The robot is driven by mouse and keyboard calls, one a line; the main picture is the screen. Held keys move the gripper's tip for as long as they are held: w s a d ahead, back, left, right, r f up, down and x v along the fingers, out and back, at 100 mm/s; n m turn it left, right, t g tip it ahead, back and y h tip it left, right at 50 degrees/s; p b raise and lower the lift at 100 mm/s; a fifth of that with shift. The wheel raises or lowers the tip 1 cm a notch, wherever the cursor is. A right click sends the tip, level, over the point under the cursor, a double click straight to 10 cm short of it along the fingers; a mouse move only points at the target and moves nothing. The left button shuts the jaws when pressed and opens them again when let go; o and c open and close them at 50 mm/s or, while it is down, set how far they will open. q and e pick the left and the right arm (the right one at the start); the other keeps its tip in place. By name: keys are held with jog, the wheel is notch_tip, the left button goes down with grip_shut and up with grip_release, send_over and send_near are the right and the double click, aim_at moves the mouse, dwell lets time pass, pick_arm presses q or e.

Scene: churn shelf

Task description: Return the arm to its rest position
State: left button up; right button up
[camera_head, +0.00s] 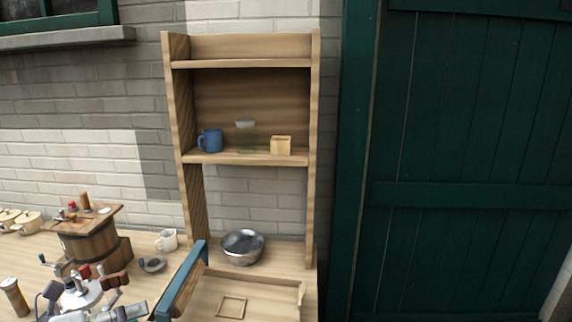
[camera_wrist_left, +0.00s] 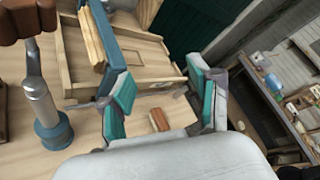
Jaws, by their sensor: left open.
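My left gripper (camera_wrist_left: 158,82) is open in the left wrist view, with its two teal-padded fingers apart and nothing held between them. A small brown block (camera_wrist_left: 158,120) lies on the wooden surface beyond the gap between the fingers, apart from them. My right gripper is in neither view.
A wooden tray with a blue edge (camera_head: 181,281) lies at the front of the bench. A metal bowl (camera_head: 242,248) and white mug (camera_head: 167,240) stand behind it. The shelf holds a blue mug (camera_head: 210,140), a glass (camera_head: 245,136) and a small wooden box (camera_head: 281,146).

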pick_arm(q)
jog(key=s+a+f+n+t+y, duration=0.1)
jog(key=s+a+f+n+y, duration=0.2)
jog(key=f+n+y, duration=0.65)
jog(key=s+a+f+n+t+y, duration=0.1)
jog(key=s+a+f+n+y, duration=0.25)
jog(key=n, duration=1.15)
jog(key=s+d+f+n+g+h, duration=0.2)
jog(key=s+d+f+n+g, duration=0.25)
jog(key=s+d, duration=0.3)
jog(key=s+d+f+n+g+h, duration=0.1)
jog(key=s+d+f+n+g, duration=0.35)
jog(key=s+d+f, duration=0.35)
notch_tip(320, 180, down, 24)
jog(key=s+a+g, duration=0.1)
jog(key=s+a+f, duration=0.1)
jog(key=s+f, duration=0.7)
jog(key=s+a+f+g, duration=0.1)
jog(key=s+a+f, duration=0.1)
jog(key=s+f, duration=0.6)
jog(key=shift+s+a+f+m+g, duration=0.25)
jog(key=shift+s+m+g, duration=0.1)
jog(key=shift+s, duration=0.2)
